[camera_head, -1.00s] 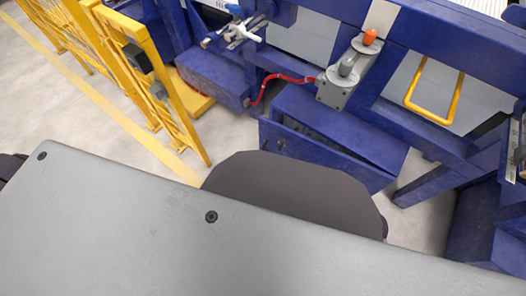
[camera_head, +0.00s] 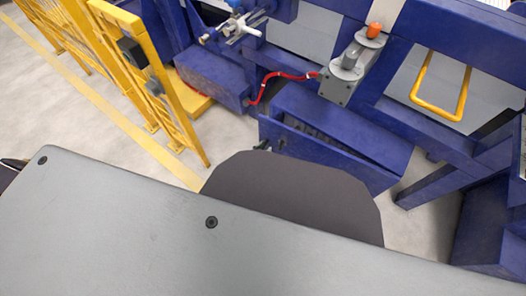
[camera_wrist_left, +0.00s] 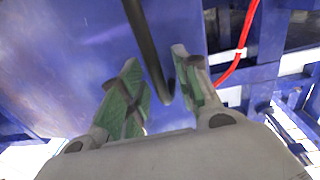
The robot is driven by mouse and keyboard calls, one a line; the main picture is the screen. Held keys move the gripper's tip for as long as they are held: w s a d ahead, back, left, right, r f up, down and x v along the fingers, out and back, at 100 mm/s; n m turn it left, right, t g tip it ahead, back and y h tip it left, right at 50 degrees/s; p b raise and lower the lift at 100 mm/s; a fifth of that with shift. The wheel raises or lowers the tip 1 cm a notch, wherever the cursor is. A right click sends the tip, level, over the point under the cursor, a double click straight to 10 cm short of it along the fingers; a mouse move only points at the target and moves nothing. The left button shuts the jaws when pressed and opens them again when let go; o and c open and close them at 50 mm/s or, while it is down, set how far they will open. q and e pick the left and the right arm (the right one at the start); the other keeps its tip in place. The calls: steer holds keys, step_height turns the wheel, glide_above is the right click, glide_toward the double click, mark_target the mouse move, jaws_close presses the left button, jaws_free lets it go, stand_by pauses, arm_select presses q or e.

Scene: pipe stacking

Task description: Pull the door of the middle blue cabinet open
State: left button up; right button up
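The middle blue cabinet (camera_head: 345,115) stands low beyond my grey top. Its front door (camera_head: 330,160) shows a dark gap along the top edge, so it looks slightly ajar. A small dark tip, seemingly of my left gripper (camera_head: 262,146), shows at the door's left end beside the handle; most of the gripper is hidden behind my body. In the left wrist view, my left gripper (camera_wrist_left: 158,82) is open, its green-padded fingers apart. The dark bent handle (camera_wrist_left: 145,45) reaches between them in front of a blue panel (camera_wrist_left: 70,60). Contact cannot be told. My right gripper is not in view.
A yellow fence (camera_head: 150,75) stands at the left. A red cable (camera_head: 285,75) hangs above the cabinet, beside a grey box with an orange knob (camera_head: 375,30). A yellow handle (camera_head: 440,105) and blue frame posts are at the right. Pale floor is clear at the left.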

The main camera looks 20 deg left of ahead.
arm_select(q)
jaws_close()
steer(key=shift+s+d, duration=0.1)
stand_by(0.4)
